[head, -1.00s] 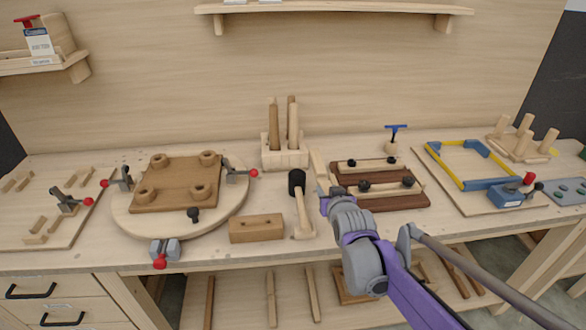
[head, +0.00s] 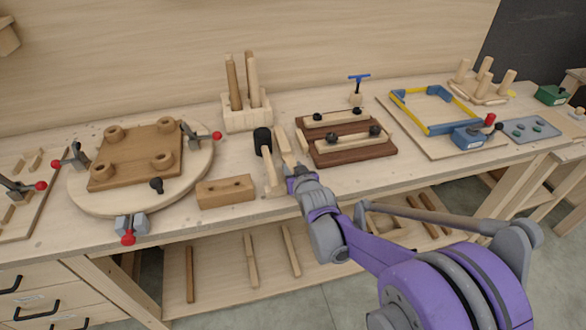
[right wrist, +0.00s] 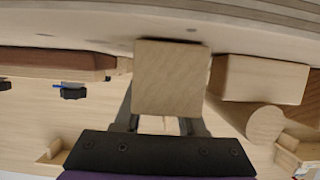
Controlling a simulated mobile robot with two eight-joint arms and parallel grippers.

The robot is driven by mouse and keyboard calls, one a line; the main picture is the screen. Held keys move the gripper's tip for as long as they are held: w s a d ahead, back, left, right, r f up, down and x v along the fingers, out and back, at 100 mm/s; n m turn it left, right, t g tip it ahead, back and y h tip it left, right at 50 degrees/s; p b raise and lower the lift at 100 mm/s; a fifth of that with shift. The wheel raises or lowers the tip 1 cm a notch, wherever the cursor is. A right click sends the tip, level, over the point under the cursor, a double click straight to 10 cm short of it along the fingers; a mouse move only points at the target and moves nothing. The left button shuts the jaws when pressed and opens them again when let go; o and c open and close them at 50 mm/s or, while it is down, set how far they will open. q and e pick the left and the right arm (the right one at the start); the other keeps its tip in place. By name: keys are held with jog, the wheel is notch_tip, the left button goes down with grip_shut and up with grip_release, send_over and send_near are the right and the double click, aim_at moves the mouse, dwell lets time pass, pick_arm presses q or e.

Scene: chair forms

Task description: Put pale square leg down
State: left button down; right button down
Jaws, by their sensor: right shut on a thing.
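The pale square leg (head: 284,148) is held in my right gripper (head: 294,172), low over the workbench, between the black-ended mallet and the dark clamping jig. In the right wrist view its square end (right wrist: 170,78) faces the camera between the fingers, close to the bench surface. I cannot tell whether it touches the bench. My right gripper is shut on it, and its fingertips are partly hidden by the leg and wrist. My left gripper is not in view.
The mallet (head: 262,142) lies left of the leg, near a drilled wooden block (head: 225,191). The dark jig (head: 355,151) with black knobs stands right. Behind is a holder (head: 247,115) with upright brown legs. A round turntable (head: 82,199) is at the left.

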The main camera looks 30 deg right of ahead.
jog(key=shift+f, duration=0.1)
jog(key=shift+c, duration=2.4)
grip_release()
